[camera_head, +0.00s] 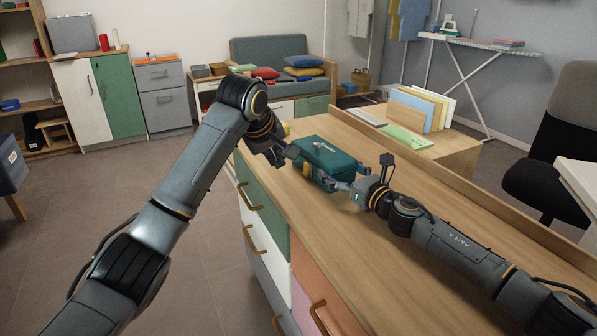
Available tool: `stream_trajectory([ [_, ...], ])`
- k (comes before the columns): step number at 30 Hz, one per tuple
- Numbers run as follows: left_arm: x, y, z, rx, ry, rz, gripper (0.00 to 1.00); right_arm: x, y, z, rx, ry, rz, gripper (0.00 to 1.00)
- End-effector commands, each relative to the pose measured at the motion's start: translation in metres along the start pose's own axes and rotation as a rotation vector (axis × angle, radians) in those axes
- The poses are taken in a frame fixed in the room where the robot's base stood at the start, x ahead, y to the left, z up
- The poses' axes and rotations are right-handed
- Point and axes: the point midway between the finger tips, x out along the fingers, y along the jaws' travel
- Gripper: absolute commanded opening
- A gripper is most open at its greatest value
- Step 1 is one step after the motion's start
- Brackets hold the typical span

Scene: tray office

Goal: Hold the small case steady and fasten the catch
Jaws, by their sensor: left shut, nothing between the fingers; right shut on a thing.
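The small case (330,158) is a teal box with its lid down, standing upright on the wooden desk top, with a light grey handle (325,147) on the lid. My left gripper (291,154) is shut and empty close to the left side of the case; I cannot tell whether it touches. My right gripper (338,184) is shut on the case at its near lower right side. The catch is too small or hidden to make out, so I cannot tell how it stands.
The desk (350,240) has clear wood in front and to the right of the case, with a raised ledge along its far right edge. Upright folders (420,110) and a green sheet (407,137) lie beyond the ledge. A small yellow thing (286,128) shows behind my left wrist.

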Motion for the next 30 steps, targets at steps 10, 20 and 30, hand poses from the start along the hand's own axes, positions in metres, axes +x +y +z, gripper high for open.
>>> stream_trajectory([
  [10, 0.07, 0.0, 0.001, -0.001, -0.003, -0.004, 0.0, 0.0, 0.0, 0.0, 0.0, 0.0, 0.0, 0.39],
  [20, 0.098, 0.021, 0.002, 0.001, -0.001, -0.001, 0.0, 0.0, 0.0, 0.0, 0.0, 0.0, 0.0, 0.39],
  [30, 0.106, 0.032, 0.002, 0.0, -0.001, -0.001, 0.0, 0.0, 0.0, 0.0, 0.0, 0.0, 0.0, 0.39],
])
